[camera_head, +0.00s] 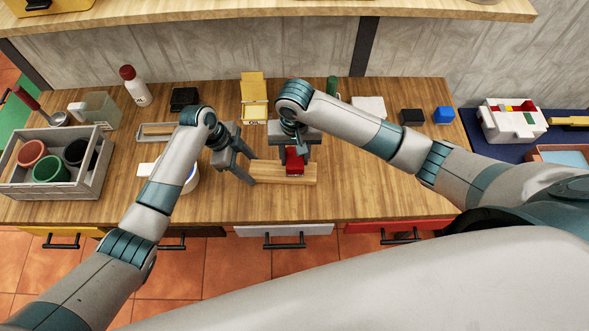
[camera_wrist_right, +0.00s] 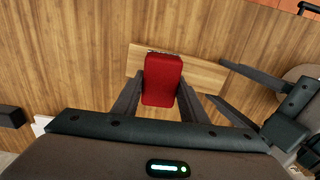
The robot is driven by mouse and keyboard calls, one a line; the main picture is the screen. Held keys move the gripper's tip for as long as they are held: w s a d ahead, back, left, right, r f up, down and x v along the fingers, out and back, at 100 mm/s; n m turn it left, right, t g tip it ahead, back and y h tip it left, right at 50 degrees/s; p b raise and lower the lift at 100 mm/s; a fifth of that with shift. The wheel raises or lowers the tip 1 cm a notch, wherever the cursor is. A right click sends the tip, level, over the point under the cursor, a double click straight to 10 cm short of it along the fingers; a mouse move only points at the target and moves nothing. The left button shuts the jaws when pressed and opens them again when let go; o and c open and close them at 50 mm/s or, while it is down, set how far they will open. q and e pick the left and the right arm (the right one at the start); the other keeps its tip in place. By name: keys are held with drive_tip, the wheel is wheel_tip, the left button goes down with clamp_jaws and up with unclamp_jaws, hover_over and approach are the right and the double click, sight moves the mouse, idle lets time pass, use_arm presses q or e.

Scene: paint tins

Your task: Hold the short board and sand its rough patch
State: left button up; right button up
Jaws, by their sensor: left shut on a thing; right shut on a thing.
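The short board (camera_head: 268,173) is a plain light wooden plank lying flat near the table's front edge; it also shows in the right wrist view (camera_wrist_right: 205,75). My left gripper (camera_head: 250,172) is shut on the board's left end, and its fingers show at the right in the right wrist view (camera_wrist_right: 217,80). My right gripper (camera_head: 294,151) is shut on a red sanding block (camera_wrist_right: 162,79), one finger on each side. The block (camera_head: 294,165) is over the board's middle and looks to rest on it. The rough patch cannot be made out; the block may cover it.
A grey crate (camera_head: 88,190) with several coloured pots stands at the left. A white bottle (camera_head: 138,92), a black box (camera_head: 184,97) and a yellow box (camera_head: 253,112) are behind. A black block (camera_head: 412,117) and blue cube (camera_head: 444,115) are at the right. Table right of the board is clear.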

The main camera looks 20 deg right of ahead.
use_arm(q)
drive_tip(key=shift+a, duration=0.1)
use_arm(e)
drive_tip(key=shift+r, duration=0.2)
use_arm(q)
drive_tip(key=shift+f, duration=0.1)
drive_tip(key=o, duration=1.5)
drive_tip(key=shift+c, duration=0.2)
drive_tip(key=shift+r, duration=0.2)
drive_tip(key=v, duration=1.1)
drive_tip(key=shift+a+r, duration=0.2)
drive_tip(key=shift+r, duration=0.1)
drive_tip(key=shift+f, duration=0.1)
use_arm(e)
drive_tip(key=shift+s, duration=0.1)
